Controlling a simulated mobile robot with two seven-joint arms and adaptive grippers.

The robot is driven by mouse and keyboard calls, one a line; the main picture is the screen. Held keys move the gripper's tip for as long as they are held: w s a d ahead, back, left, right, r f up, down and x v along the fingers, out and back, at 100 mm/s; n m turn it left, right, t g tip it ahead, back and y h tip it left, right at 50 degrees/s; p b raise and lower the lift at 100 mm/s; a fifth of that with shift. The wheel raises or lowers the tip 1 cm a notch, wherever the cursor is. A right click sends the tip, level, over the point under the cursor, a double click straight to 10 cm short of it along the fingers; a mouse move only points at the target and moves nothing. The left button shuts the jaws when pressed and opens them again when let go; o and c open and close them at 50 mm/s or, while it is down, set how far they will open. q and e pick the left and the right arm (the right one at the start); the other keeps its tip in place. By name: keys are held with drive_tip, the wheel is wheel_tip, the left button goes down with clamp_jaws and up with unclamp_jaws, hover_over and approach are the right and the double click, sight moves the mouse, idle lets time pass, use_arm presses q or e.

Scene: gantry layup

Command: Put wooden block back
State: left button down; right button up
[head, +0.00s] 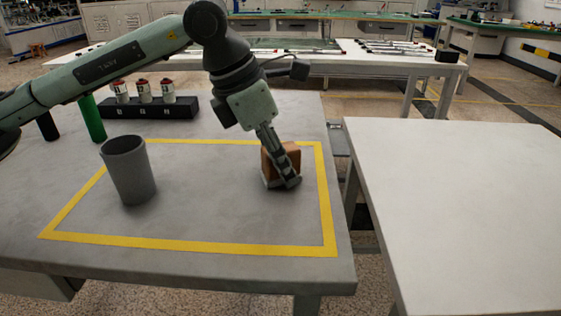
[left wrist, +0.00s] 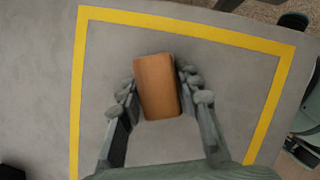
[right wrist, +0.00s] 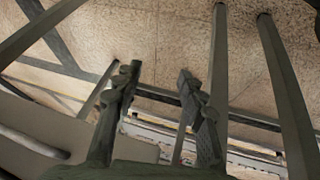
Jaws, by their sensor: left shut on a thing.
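The wooden block (head: 294,153) is orange-brown and stands inside the yellow taped outline (head: 200,245) on the grey table, near its right side. My left gripper (head: 281,178) is shut on the block, with a finger on each side; the fingers hide part of it in the head view. In the left wrist view the block (left wrist: 157,86) sits between the fingertips (left wrist: 162,88). Whether it touches the table is hard to tell. My right gripper (right wrist: 155,85) shows only in the right wrist view, open and empty, with floor and table legs beyond it.
A grey cup (head: 128,172) stands inside the outline at the left. A bare white table (head: 460,210) stands at the right, across a gap.

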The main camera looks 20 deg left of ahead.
use_arm(q)
drive_tip(key=shift+s+f, duration=0.1)
drive_tip(key=shift+f, duration=0.2)
drive_tip(key=c, duration=1.1)
unclamp_jaws()
drive_tip(key=shift+o, duration=0.2)
use_arm(e)
drive_tip(key=shift+w+a+r+t+y, duration=0.2)
drive_tip(key=shift+w+a+t, duration=0.1)
drive_tip(key=shift+w+a, duration=0.15)
drive_tip(key=shift+w+a+r+t+y, duration=0.1)
drive_tip(key=shift+w+a+r+t, duration=0.15)
drive_tip(key=shift+w, duration=0.3)
use_arm(q)
drive_tip(key=shift+r, duration=0.15)
drive_tip(key=shift+a+r, duration=0.2)
drive_tip(key=shift+r, duration=0.8)
drive_tip(key=p+v, duration=0.1)
drive_tip(key=v, duration=0.9)
drive_tip(key=shift+r, duration=0.2)
use_arm(e)
drive_tip(key=s+d+f+g+h, duration=0.1)
drive_tip(key=s+d+f+g, duration=0.1)
drive_tip(key=s+d+g, duration=0.1)
drive_tip(key=shift+s+d+m, duration=0.3)
drive_tip(key=shift+s+d, duration=0.2)
drive_tip(key=shift+s, duration=0.75)
